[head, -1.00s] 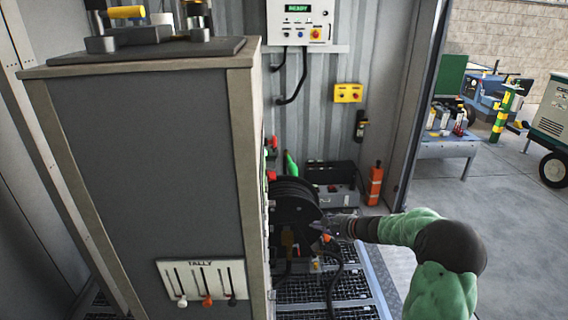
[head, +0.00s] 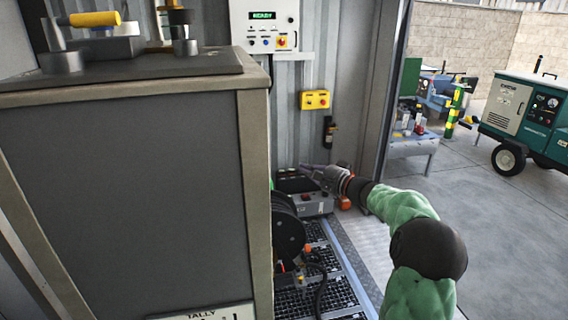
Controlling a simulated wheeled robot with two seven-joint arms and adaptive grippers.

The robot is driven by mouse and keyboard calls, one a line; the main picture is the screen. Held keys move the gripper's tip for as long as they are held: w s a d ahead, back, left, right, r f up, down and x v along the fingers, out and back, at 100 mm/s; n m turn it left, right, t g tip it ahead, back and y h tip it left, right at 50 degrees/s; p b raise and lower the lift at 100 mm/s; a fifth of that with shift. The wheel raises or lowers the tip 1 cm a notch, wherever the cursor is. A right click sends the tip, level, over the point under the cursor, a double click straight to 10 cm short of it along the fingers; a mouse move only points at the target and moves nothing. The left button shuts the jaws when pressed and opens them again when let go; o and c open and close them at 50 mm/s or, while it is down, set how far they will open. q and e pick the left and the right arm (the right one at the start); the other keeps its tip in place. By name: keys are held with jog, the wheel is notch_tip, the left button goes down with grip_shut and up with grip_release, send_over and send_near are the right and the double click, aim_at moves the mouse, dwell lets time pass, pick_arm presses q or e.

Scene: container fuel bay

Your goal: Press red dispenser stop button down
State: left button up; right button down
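The grey dispenser cabinet (head: 130,190) fills the left of the head view. Its right side, where red parts showed earlier, is turned out of sight, so no red button on it can be made out. My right gripper (head: 312,171) reaches in from the right, past the cabinet and below the yellow box, apart from both. Its fingers are too small to read. My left gripper is out of view.
A black hose reel (head: 288,232) stands beside the cabinet above a grated floor (head: 335,292). A grey case (head: 313,205) is under my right gripper. Outside, a work table (head: 412,146) and a green generator (head: 525,112) stand on open concrete.

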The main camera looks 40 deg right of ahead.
jog(key=w+a, duration=0.4)
jog(key=w, duration=0.8)
jog(key=shift+f+p, duration=0.15)
jog(key=shift+p, duration=0.2)
